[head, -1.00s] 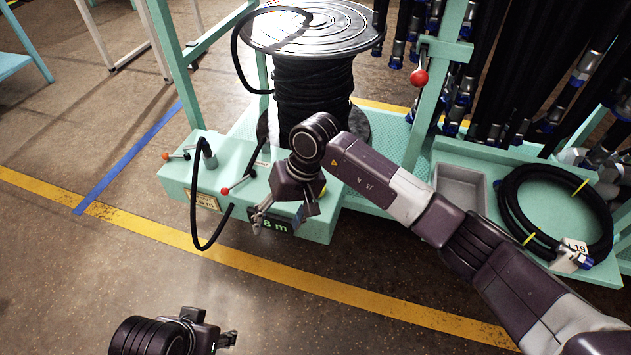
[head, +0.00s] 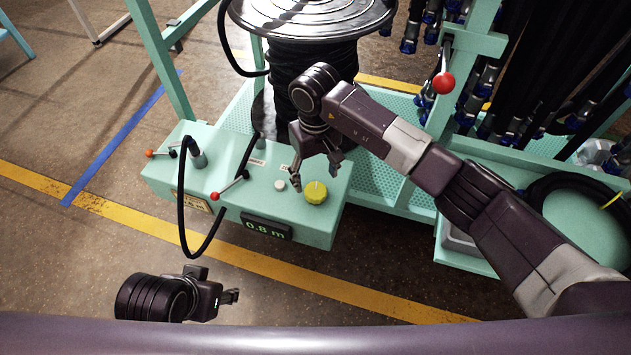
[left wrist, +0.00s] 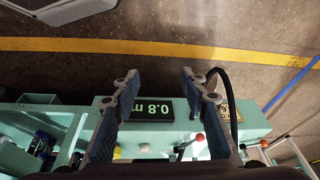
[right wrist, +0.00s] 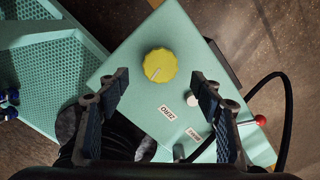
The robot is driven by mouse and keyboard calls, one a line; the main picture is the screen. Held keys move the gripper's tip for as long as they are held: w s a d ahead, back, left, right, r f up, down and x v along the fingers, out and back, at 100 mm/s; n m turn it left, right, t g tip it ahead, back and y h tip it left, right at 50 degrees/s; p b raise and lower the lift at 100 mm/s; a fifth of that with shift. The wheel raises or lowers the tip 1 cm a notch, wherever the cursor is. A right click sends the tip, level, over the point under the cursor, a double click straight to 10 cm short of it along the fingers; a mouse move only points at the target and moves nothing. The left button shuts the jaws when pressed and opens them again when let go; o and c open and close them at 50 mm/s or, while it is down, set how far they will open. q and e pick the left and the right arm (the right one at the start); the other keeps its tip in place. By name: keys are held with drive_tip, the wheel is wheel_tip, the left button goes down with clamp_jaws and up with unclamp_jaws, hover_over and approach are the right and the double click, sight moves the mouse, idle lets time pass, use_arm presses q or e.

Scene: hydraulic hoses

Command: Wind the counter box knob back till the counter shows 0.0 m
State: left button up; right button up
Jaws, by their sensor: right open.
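The counter box (head: 310,231) is mint green. Its display (head: 266,227) reads 0.8 m. The yellow knob (head: 316,192) sits on its top at the right, with a small white button (head: 280,185) to its left. My right gripper (head: 317,182) is open and empty above the box, just behind the knob. In the right wrist view the knob (right wrist: 160,65) lies beyond the fingertips (right wrist: 160,80), untouched, a pale pointer line on it. My left gripper (head: 236,296) is in front of the box, low in the head view; in the left wrist view its fingers (left wrist: 160,80) are apart and empty.
A red-tipped lever (head: 230,187) and a black hose (head: 185,210) stand left of the knob. The hose reel (head: 310,50) is behind the box. A ZERO label (right wrist: 166,114) lies near the button. The floor in front is clear.

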sight(316, 190)
wheel_tip(316, 190, down, 4)
drive_tip(key=shift+f+b, duration=0.2)
drive_tip(key=shift+b, duration=0.15)
use_arm(q)
drive_tip(key=shift+w+d+f+t, duration=0.1)
drive_tip(key=shift+w+d+t, duration=0.1)
drive_tip(key=shift+w, duration=0.3)
drive_tip(key=shift+w+d+f+t, duration=0.1)
drive_tip(key=shift+w+t, duration=0.1)
drive_tip(key=shift+w, duration=0.25)
use_arm(e)
drive_tip(key=shift+f, duration=0.5)
drive_tip(key=c, duration=1.2)
use_arm(q)
drive_tip(key=shift+w, duration=0.1)
use_arm(e)
drive_tip(key=shift+o, duration=0.2)
